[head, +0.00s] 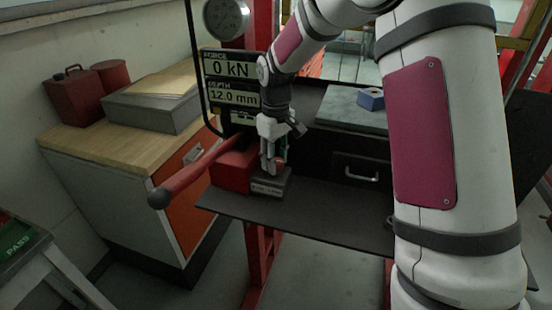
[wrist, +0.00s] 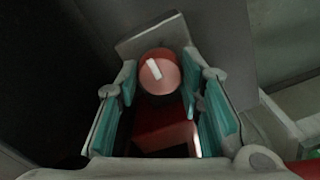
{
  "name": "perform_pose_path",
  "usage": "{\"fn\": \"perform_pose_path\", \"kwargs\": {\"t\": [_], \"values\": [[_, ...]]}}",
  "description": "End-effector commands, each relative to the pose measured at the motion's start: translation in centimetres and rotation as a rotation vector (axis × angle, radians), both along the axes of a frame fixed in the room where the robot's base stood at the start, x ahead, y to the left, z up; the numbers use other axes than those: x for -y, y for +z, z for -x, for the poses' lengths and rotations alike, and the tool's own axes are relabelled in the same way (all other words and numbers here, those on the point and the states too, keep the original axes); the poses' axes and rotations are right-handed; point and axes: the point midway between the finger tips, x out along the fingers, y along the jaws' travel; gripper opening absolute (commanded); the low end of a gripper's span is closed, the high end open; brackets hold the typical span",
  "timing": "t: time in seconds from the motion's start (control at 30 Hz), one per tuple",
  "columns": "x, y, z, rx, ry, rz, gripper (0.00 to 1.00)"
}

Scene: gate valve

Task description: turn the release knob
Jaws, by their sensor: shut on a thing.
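The release knob (wrist: 160,72) is round and red with a white mark on its face, tilted in the wrist view. It sits between the two fingertips of my gripper (wrist: 158,80), which is shut on it. The teal finger pads run down both sides in the wrist view. In the head view my gripper (head: 272,160) points down at the front of the red block (head: 232,172), above a grey labelled plate (head: 270,186). The knob is hidden behind the fingers there.
A red lever with a dark ball end (head: 172,188) sticks out left of the block. A display (head: 230,82) reads 0 kN and 12.0 mm. A dark shelf (head: 330,220) lies below. A wooden-topped cabinet (head: 130,140) stands at the left. A blue object (head: 370,98) sits behind.

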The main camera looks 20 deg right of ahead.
Motion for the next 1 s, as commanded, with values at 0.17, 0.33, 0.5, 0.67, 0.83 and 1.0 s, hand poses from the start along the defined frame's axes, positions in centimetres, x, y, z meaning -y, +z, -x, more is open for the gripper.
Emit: {"fn": "perform_pose_path", "kwargs": {"t": [0.17, 0.33, 0.5, 0.67, 0.83, 1.0], "values": [[0.0, 0.0, 0.0, 0.001, 0.001, 0.000, 0.55], [0.0, 0.0, 0.0, 0.000, 0.001, 0.001, 0.55], [0.0, 0.5, 0.0, 0.001, 0.000, 0.000, 0.55], [0.0, 2.8, -0.1, 0.006, 0.001, 0.000, 0.55], [0.0, 6.4, -0.1, 0.006, 0.000, 0.000, 0.55], [0.0, 9.5, -0.1, 0.005, 0.000, 0.001, 0.55]]}}
